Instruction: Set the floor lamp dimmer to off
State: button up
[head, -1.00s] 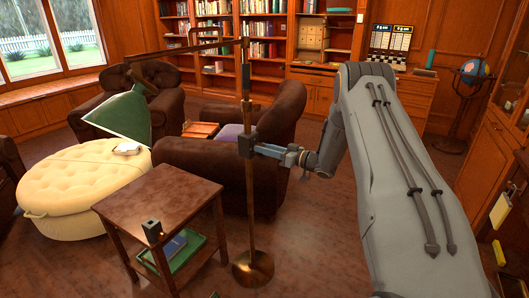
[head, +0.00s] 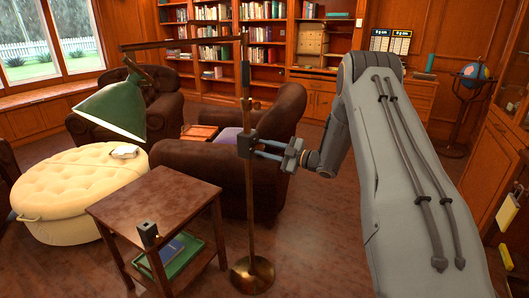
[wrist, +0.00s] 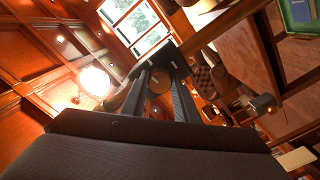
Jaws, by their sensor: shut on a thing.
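The floor lamp has a brass pole (head: 250,205), a round base (head: 252,274) and a green shade (head: 115,108) hanging at the left. A bright glow (wrist: 95,82) in the wrist view looks like its lit bulb. A small dark block, apparently the dimmer (head: 245,146), sits partway up the pole. My gripper (head: 258,149) reaches it from the right, with its jaws level with the block. In the wrist view, my gripper (wrist: 160,85) is shut on a round brownish knob (wrist: 159,81) between its fingers. No dimmer marking is readable.
A wooden side table (head: 165,200) stands left of the pole, with a small dark box (head: 148,235) at its front edge. A cream ottoman (head: 68,190) and a brown armchair (head: 205,170) are close by. Bare floor lies in front of the lamp base.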

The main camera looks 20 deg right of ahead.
jog(key=n+b, duration=0.2)
jog(key=n, duration=0.2)
jog(key=shift+f+n, duration=0.1)
jog(key=shift+n, duration=0.2)
jog(key=n+b, duration=0.1)
jog(key=n, duration=0.2)
jog(key=shift+n+b, duration=0.3)
jog(key=shift+b, duration=0.1)
jog(key=n+b, duration=0.2)
jog(key=n, duration=0.2)
jog(key=shift+b, duration=0.3)
jog(key=shift+n+b, duration=1.05)
jog(key=shift+n, duration=0.95)
jog(key=o, duration=1.1)
jog(key=shift+c, duration=0.2)
jog(key=v, duration=0.7)
jog(key=shift+s+d, duration=0.3)
jog(key=shift+s, duration=0.05)
